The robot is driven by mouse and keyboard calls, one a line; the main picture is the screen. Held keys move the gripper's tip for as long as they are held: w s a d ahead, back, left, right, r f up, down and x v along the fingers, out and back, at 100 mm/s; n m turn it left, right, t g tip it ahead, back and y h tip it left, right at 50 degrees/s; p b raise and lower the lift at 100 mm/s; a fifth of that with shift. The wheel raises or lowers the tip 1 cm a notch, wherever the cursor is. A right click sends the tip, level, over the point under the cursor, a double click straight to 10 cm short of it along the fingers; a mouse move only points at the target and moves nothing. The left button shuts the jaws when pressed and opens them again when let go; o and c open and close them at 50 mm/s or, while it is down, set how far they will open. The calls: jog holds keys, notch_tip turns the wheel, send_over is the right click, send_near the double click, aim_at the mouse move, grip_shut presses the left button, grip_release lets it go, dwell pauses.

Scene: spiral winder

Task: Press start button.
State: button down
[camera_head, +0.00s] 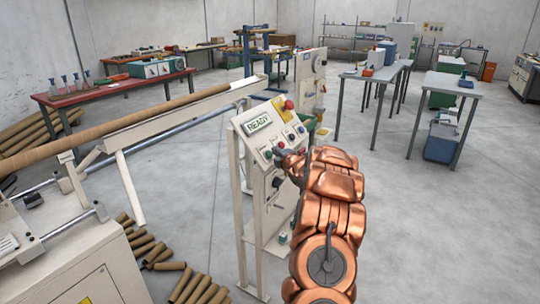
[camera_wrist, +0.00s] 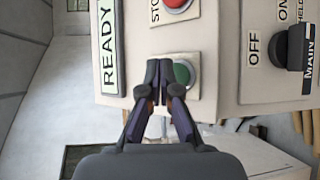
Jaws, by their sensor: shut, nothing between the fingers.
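The control panel (camera_head: 250,141) stands upright in the middle of the head view, with a READY display (camera_head: 258,124). In the wrist view a green button (camera_wrist: 182,74) sits beside the red stop button (camera_wrist: 177,3), under the READY display (camera_wrist: 106,45). The green button's label is hidden. My gripper (camera_wrist: 159,64) is shut and empty. Its fingertips lie over the left edge of the green button in the picture; I cannot tell whether they touch it. In the head view my gripper (camera_head: 279,152) is at the lower part of the panel face, partly hidden by my arm.
A black main switch (camera_wrist: 294,47) sticks out at the right of the wrist view. A red knob (camera_head: 289,104) tops the panel. The winder's long brown tube (camera_head: 110,121) runs left of the panel. Cardboard tubes (camera_head: 200,289) lie on the floor. Open floor lies to the right.

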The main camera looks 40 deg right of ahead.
jog(key=shift+w+a+f+b, duration=0.25)
jog(key=shift+w+f+b, duration=0.35)
jog(key=shift+b, duration=0.55)
dwell(1.4)
dwell(0.4)
jog(key=shift+s+d+r, duration=0.2)
jog(key=shift+s+r, duration=0.35)
jog(key=s+r, duration=0.1)
jog(key=s, duration=0.1)
jog(key=s+d+r+p, duration=0.1)
jog(key=r, duration=0.1)
jog(key=shift+s+r, duration=0.15)
jog(key=shift+s, duration=0.2)
dwell(1.0)
